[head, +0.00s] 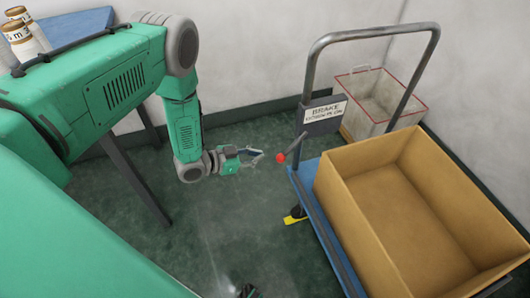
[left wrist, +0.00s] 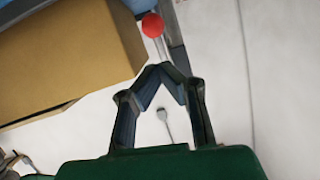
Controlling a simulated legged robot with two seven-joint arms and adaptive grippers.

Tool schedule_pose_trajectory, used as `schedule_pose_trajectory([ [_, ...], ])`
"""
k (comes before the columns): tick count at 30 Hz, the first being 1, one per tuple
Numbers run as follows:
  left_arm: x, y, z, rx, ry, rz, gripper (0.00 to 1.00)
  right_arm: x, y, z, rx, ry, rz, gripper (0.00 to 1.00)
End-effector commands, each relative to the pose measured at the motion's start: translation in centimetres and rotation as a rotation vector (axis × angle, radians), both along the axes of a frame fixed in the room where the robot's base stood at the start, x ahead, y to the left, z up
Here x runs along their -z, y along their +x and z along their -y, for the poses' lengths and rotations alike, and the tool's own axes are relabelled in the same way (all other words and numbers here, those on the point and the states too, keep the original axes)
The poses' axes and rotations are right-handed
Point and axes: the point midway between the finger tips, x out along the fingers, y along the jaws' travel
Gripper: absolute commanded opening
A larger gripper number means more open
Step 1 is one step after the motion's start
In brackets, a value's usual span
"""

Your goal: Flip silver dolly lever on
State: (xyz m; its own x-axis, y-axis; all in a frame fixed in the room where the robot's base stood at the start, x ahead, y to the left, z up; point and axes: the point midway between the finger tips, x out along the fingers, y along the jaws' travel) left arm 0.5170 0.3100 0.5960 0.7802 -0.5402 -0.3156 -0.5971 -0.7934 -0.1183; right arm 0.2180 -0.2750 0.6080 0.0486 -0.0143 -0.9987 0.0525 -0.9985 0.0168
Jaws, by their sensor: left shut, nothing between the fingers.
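The dolly has a silver-grey push handle (head: 312,62) and a blue deck (head: 324,228). Its lever (head: 293,149) ends in a red ball knob (head: 281,158) and sticks out to the left below a "BRAKE" plate (head: 324,112). My left gripper (head: 258,155) is just left of the knob, shut and empty, with a small gap seen between them. In the left wrist view the closed fingertips (left wrist: 163,67) are below the red knob (left wrist: 152,25), close to the lever's thin shaft. Whether they touch it I cannot tell. A small dark part at the bottom edge may be my right gripper (head: 248,292).
An open cardboard box (head: 340,195) fills the dolly deck. A pale bin with a red rim (head: 372,98) stands behind the handle. A yellow and black piece (head: 295,216) sits low beside the deck.

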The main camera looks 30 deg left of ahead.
Motion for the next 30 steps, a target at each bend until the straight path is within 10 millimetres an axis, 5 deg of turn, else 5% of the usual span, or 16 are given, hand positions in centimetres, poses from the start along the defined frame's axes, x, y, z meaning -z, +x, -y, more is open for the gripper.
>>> schedule_pose_trajectory([
  [12,-1.6,-4.9,-3.4,-0.001,0.0,0.002,0.0,-1.1,0.0,0.1,0.002,-0.001,-0.001,0.4],
  [30,-1.7,-5.3,-3.4,0.0,0.002,0.001,0.0,-1.1,0.0,0.0,0.001,0.0,-0.001,0.4],
])
